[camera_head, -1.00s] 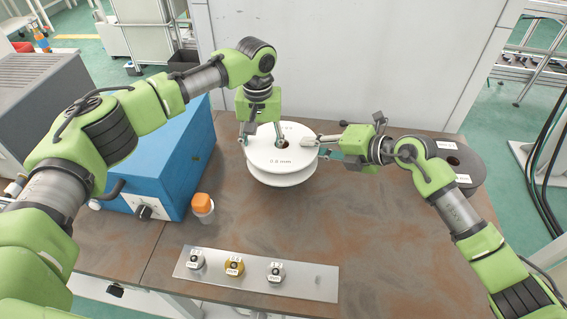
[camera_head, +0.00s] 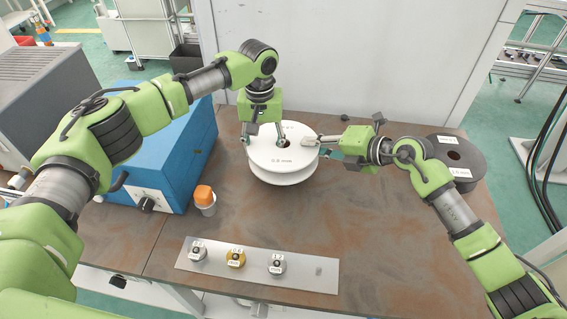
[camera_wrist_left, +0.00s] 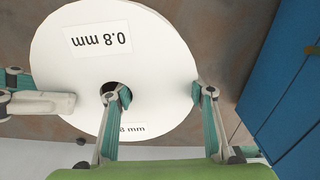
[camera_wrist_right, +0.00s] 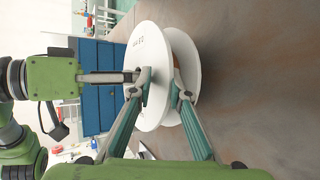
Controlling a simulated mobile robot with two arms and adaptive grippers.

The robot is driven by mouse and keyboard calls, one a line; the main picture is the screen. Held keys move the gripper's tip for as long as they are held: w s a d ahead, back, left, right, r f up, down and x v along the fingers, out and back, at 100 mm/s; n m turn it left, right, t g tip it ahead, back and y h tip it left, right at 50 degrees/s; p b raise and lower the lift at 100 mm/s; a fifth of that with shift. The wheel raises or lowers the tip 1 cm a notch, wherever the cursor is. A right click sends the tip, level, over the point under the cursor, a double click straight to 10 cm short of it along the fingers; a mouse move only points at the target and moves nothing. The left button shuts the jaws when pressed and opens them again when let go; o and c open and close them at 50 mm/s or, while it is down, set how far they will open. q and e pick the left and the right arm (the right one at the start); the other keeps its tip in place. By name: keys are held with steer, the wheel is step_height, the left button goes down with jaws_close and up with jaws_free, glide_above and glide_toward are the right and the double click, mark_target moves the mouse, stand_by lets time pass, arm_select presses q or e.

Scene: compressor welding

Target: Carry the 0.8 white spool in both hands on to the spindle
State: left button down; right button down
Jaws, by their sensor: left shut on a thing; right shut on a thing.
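The white 0.8 mm spool (camera_head: 283,165) is held level between my two grippers over the back middle of the table. Its label shows in the left wrist view (camera_wrist_left: 165,65). My left gripper (camera_head: 264,140) is shut on the spool from behind, one finger in the centre hole and the other at the outer rim. My right gripper (camera_head: 325,147) is shut on the spool's right side. In the right wrist view one finger is on the flange face and the other is at the gap between the flanges (camera_wrist_right: 160,95). I cannot make out a spindle.
A blue machine (camera_head: 160,150) stands at left, with an orange-capped bottle (camera_head: 204,200) beside it. A black spool (camera_head: 455,163) lies at the right. A metal plate with several small knobs (camera_head: 305,272) lies in front. The brown table between is clear.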

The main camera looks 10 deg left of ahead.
arm_select(q)
steer(key=shift+d+r, duration=0.1)
steer(key=shift+d, duration=0.3)
arm_select(e)
steer(key=shift+s+f, duration=0.1)
steer(key=shift+f, duration=0.45)
arm_select(q)
steer(key=c, duration=1.1)
jaws_free()
arm_select(e)
steer(key=c, duration=2)
jaws_free()
steer(key=shift+f, duration=0.15)
arm_select(q)
steer(key=shift+o, duration=0.6)
steer(key=shift+a, duration=0.1)
arm_select(e)
steer(key=shift+o, duration=0.5)
arm_select(q)
steer(key=shift+a+f, duration=0.15)
steer(key=shift+f, duration=0.05)
arm_select(e)
steer(key=shift+r, duration=0.4)
steer(key=shift+r, duration=0.1)
arm_select(q)
step_height(320, 180, up, 8)
steer(key=shift+f, duration=0.1)
arm_select(e)
steer(key=shift+r, duration=0.1)
steer(key=v, duration=1.2)
